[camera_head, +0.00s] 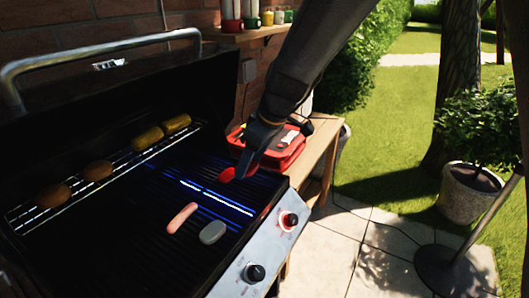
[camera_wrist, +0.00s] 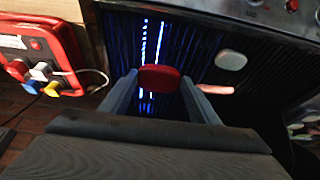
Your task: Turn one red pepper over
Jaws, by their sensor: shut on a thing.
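A red pepper (camera_wrist: 159,78) is held between the two fingers of my gripper (camera_wrist: 160,92) in the wrist view. In the head view the red pepper (camera_head: 227,174) shows at the tip of my gripper (camera_head: 236,170), over the right part of the dark grill grate (camera_head: 150,205). My gripper is shut on it. I cannot tell how far the pepper is above the grate. The fingers hide part of it.
A pink sausage (camera_head: 182,217) and a pale oval piece (camera_head: 212,232) lie on the grate. Corn (camera_head: 148,137) and brown patties (camera_head: 53,198) sit on the upper rack. A red case (camera_head: 283,150) stands on the wooden side table. The raised lid (camera_head: 110,90) stands behind the grate.

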